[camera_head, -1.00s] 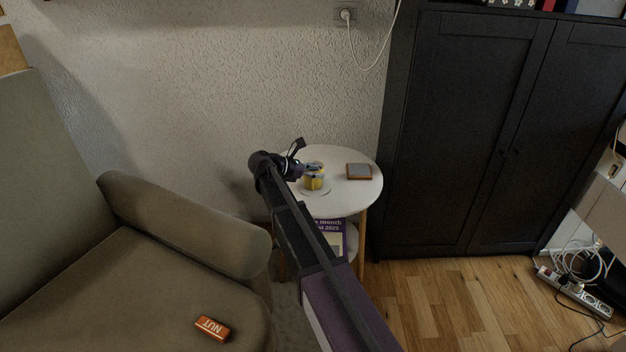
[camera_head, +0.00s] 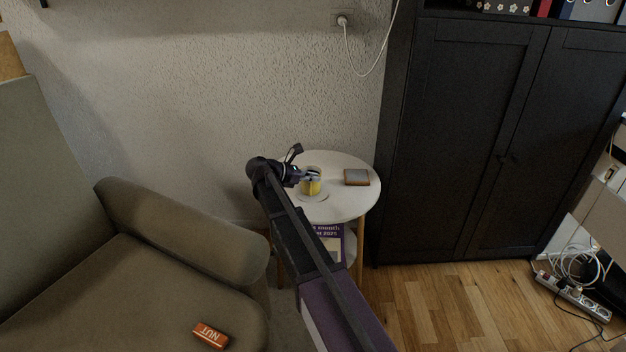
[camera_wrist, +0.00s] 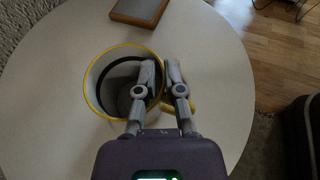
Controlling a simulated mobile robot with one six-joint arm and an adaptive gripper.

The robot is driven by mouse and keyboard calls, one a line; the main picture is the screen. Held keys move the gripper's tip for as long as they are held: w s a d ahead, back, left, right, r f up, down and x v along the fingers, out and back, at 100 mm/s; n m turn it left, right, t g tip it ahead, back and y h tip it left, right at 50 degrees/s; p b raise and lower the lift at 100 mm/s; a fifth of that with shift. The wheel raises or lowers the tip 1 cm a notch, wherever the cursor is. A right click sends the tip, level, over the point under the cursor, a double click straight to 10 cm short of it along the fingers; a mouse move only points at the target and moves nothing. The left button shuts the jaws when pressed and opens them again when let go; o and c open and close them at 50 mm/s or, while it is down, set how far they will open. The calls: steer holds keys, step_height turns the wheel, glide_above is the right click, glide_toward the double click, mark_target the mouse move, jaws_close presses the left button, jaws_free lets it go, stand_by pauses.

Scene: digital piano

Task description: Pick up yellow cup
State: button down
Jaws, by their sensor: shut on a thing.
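My gripper (camera_head: 309,176) is at the cup's top edge. In the wrist view my gripper (camera_wrist: 160,66) has one finger inside the cup and the other outside, shut on the wall near the yellow handle (camera_wrist: 184,104).
A brown-edged flat square object (camera_head: 356,177) lies on the table to the right of the cup. A grey armchair (camera_head: 180,230) stands left, a dark cabinet (camera_head: 470,140) right. A purple printed item (camera_head: 328,240) is below the tabletop.

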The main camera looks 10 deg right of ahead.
steer(key=shift+r+p, duration=1.9)
steer(key=shift+r, duration=0.1)
steer(key=s+a, duration=0.4)
steer(key=a, duration=1.1)
steer(key=shift+a+r+p, duration=0.25)
steer(key=shift+r+p, duration=0.2)
steer(key=shift+r, duration=0.1)
